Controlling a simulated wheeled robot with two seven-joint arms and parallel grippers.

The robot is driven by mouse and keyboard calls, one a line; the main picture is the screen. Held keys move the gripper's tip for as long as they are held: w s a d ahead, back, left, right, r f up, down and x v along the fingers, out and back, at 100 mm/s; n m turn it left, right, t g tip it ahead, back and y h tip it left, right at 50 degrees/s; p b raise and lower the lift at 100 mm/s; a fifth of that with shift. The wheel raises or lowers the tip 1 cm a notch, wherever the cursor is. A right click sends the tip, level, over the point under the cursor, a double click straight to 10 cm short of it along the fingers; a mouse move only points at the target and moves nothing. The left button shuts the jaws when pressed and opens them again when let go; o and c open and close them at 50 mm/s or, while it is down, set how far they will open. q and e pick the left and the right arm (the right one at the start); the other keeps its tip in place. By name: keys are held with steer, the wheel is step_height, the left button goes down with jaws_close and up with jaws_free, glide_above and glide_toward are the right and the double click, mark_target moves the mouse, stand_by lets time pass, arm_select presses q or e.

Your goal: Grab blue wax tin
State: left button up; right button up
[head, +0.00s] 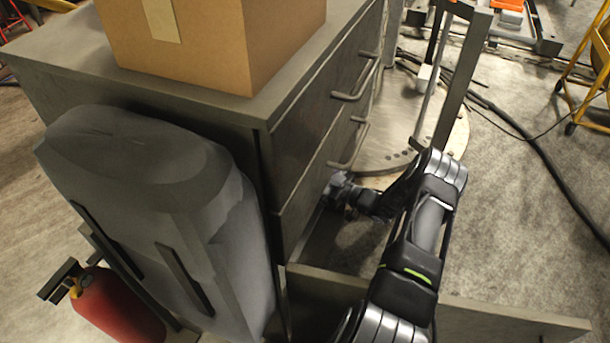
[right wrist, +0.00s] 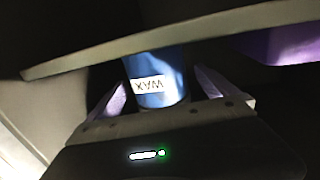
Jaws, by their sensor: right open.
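The blue wax tin (right wrist: 165,75) shows in the right wrist view, with a white label whose letters appear upside down. Its upper part in that picture is hidden behind a grey board edge (right wrist: 120,58). My right gripper (right wrist: 160,82) is open, with one finger on each side of the tin. I cannot tell whether either finger touches it. In the head view my right gripper (head: 340,190) is at the low opening of the grey cabinet (head: 285,150), below the handled drawers. The tin cannot be made out there. My left gripper is not in view.
A cardboard box (head: 210,45) stands on the cabinet top. An open panel (head: 500,318) extends right from the cabinet's low front, beside my right arm. A round base plate (head: 400,140) with a post stands behind. A red extinguisher (head: 115,305) is at lower left. A purple surface (right wrist: 285,42) shows beside the tin.

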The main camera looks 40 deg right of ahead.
steer(key=b+x, duration=0.1)
steer(key=x, duration=0.2)
steer(key=shift+w+f, duration=0.1)
steer(key=shift+w, duration=0.3)
steer(key=shift+w+a, duration=0.15)
steer(key=shift+w, duration=0.25)
steer(key=shift+c, duration=0.5)
steer(key=c, duration=1.9)
steer(key=shift+o, duration=0.2)
step_height(320, 180, up, 10)
steer(key=p, duration=0.3)
